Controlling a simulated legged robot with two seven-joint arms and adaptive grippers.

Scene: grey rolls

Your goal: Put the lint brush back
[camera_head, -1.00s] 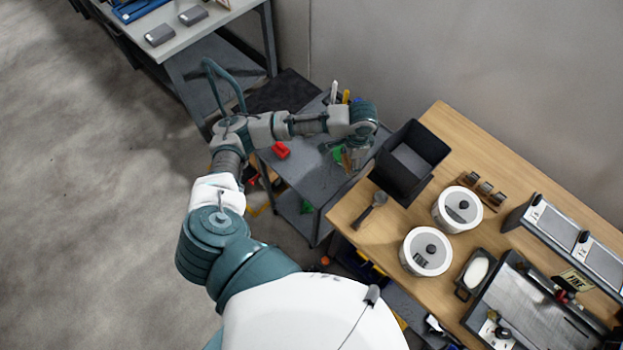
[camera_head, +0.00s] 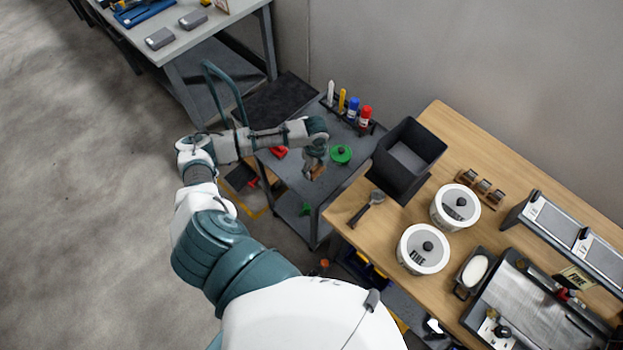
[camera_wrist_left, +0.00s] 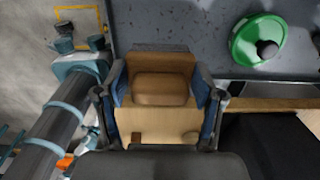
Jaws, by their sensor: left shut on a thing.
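My left gripper (camera_head: 316,166) is shut on a tan wooden block with a rounded brown raised part, which seems to be the lint brush (camera_wrist_left: 160,88). In the head view only a small brown bit of it (camera_head: 317,172) shows below the fingers. In the left wrist view the blue-lined fingers grip it on both sides. It is over the grey cart (camera_head: 345,176), near the side facing the wooden workbench (camera_head: 375,240); its height cannot be told. A dark spoon-shaped tool (camera_head: 367,208) lies on the workbench. My right gripper is out of view.
A green round piece (camera_head: 340,154) and a red item (camera_head: 279,152) are on the cart. A black bin (camera_head: 409,160) is at the workbench corner. Two white lidded tubs (camera_head: 424,249) stand on the workbench.

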